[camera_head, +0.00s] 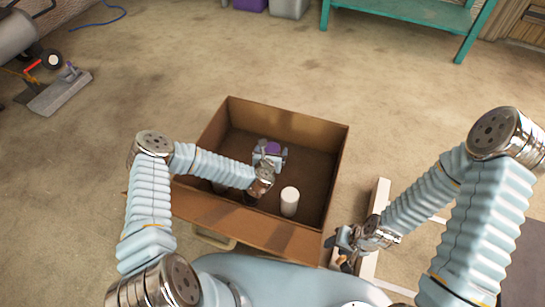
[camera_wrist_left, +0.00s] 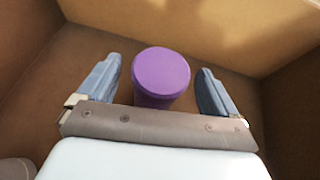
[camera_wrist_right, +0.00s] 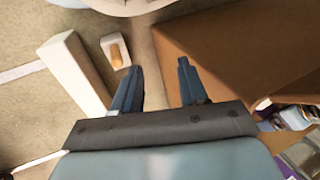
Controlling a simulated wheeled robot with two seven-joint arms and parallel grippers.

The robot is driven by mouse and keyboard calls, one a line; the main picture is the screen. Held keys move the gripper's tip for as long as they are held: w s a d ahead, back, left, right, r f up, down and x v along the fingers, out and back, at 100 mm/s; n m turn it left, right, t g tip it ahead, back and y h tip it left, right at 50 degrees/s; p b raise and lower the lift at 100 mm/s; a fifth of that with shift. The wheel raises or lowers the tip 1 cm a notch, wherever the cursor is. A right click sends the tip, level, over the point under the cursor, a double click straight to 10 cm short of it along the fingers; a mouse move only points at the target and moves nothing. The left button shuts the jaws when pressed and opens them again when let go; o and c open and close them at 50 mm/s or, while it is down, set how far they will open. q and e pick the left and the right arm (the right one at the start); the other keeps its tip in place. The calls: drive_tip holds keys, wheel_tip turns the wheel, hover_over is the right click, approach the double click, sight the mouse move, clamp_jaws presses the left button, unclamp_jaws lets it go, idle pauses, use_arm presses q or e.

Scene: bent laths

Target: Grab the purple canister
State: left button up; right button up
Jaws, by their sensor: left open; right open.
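The purple canister (camera_head: 272,147) stands inside the open brown box (camera_head: 335,165), and its round purple top (camera_wrist_left: 161,74) shows large in the left wrist view. My left gripper (camera_head: 270,157) is inside the box, open, with one finger on each side of the canister. In the left wrist view the fingers (camera_wrist_left: 160,90) show gaps to the canister on both sides. The canister's lower part is mostly hidden. My right gripper (camera_head: 343,248) is open and empty outside the box, by its right front corner; its fingers (camera_wrist_right: 158,85) also show in the right wrist view.
A white cylinder (camera_head: 289,201) stands in the box, to the right of my left gripper. A pale beam (camera_head: 377,205) lies on the floor right of the box. A teal bench (camera_head: 400,15) stands at the back. The floor behind the box is clear.

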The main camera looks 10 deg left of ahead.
use_arm(q)
drive_tip(key=shift+w+f, duration=0.3)
drive_tip(key=shift+w, duration=0.35)
drive_tip(key=c, duration=1.2)
